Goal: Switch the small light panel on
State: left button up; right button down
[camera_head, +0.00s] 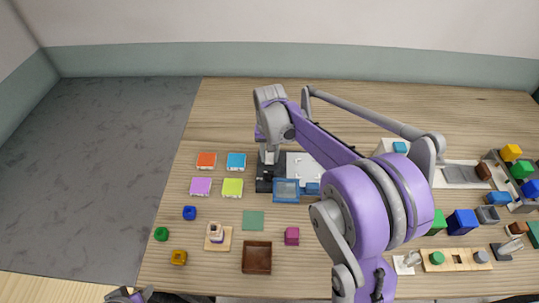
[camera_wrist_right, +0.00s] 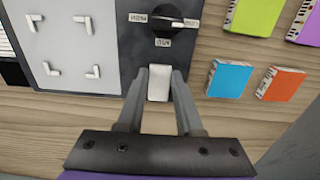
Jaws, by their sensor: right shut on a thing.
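The light panel is a pale flat plate with corner marks (camera_wrist_right: 65,40), seen at the upper left of the right wrist view; it also shows in the head view (camera_head: 302,168), partly behind my right arm. Beside it is a dark control strip with a black labelled dial (camera_wrist_right: 165,20) and a white switch piece (camera_wrist_right: 159,84) at its near end. My right gripper (camera_wrist_right: 160,80) is shut on the white switch piece, one finger at each side. In the head view my right gripper (camera_head: 268,152) is at the panel's far left corner. Only a bit of my left gripper (camera_head: 126,296) shows at the bottom left.
Orange (camera_head: 206,160), blue (camera_head: 236,161), purple (camera_head: 201,186) and lime (camera_head: 232,188) boxes lie left of the panel. A blue-framed tray (camera_head: 286,190) is just in front. A brown box (camera_head: 256,257) stands nearer. My right arm hides much of the table's middle; several blocks stand at right.

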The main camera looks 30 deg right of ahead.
jog(key=shift+w+d+g+y+b, duration=0.2)
jog(key=shift+w+g+y+b, duration=0.15)
jog(key=shift+g+y, duration=0.45)
jog(key=shift+r+g, duration=0.15)
jog(key=shift+g, duration=0.65)
jog(key=c, duration=0.6)
grip_release()
jog(key=shift+o, duration=0.2)
jog(key=v, duration=1)
jog(key=shift+w+d+r+p, duration=0.2)
jog(key=shift+d+r+p, duration=0.05)
jog(key=shift+r+p, duration=0.1)
jog(key=shift+s+f, duration=0.1)
